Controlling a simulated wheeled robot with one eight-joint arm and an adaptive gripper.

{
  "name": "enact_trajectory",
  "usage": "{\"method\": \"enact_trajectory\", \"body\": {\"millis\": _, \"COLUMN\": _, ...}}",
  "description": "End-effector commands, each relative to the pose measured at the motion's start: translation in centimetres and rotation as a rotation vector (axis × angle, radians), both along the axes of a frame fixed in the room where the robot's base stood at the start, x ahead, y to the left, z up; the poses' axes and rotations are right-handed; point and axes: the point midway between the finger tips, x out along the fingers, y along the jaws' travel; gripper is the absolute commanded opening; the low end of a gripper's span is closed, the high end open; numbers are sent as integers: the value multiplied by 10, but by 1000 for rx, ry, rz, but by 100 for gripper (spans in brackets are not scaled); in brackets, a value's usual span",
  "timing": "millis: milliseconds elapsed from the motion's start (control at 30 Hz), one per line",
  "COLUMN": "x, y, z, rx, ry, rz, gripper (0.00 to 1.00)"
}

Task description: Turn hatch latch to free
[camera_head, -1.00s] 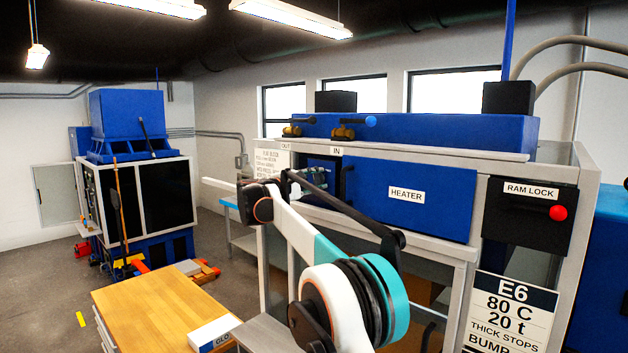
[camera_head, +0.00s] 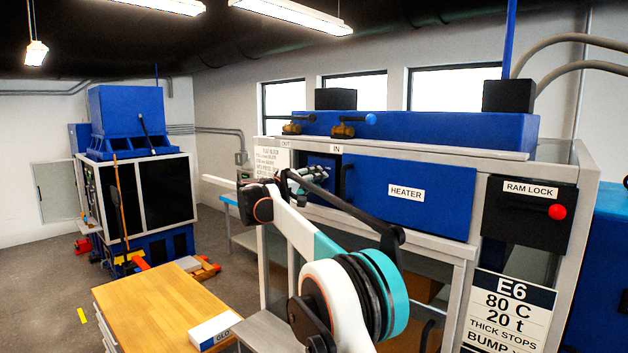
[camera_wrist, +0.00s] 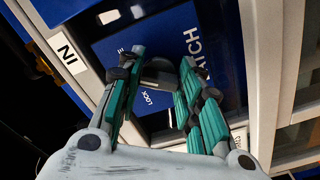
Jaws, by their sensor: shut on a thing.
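The blue hatch panel (camera_wrist: 175,35) fills the middle of the wrist view, with white lettering that includes "LOCK" and part of a larger word ending in "TCH". The hatch latch (camera_wrist: 160,76), a dark grey handle, lies between the fingertips of my gripper (camera_wrist: 161,62). My gripper is shut on it, with one teal-padded finger on each side. In the head view my gripper (camera_head: 318,176) is at the small blue panel left of the heater door. My arm and fingers partly hide the latch there, and its exact angle is hard to read.
The blue heater door (camera_head: 410,198) is just right of my gripper. The RAM LOCK panel (camera_head: 528,218) with a red knob is farther right. Brass valves (camera_head: 345,127) sit above.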

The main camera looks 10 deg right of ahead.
Motion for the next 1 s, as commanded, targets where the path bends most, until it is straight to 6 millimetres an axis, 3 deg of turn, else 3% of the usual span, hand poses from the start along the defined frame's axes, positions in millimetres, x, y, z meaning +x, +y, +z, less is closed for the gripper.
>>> {"method": "enact_trajectory", "body": {"millis": 333, "x": 0, "y": 0, "z": -3, "rx": 94, "ry": -122, "rz": -2, "gripper": 9}}
{"method": "enact_trajectory", "body": {"millis": 900, "x": 0, "y": 0, "z": -4, "rx": 113, "ry": -148, "rz": -3, "gripper": 9}}
{"method": "enact_trajectory", "body": {"millis": 933, "x": 0, "y": 0, "z": -4, "rx": 112, "ry": -147, "rz": -3, "gripper": 35}}
{"method": "enact_trajectory", "body": {"millis": 1000, "x": 0, "y": 0, "z": -4, "rx": 112, "ry": -147, "rz": -3, "gripper": 51}}
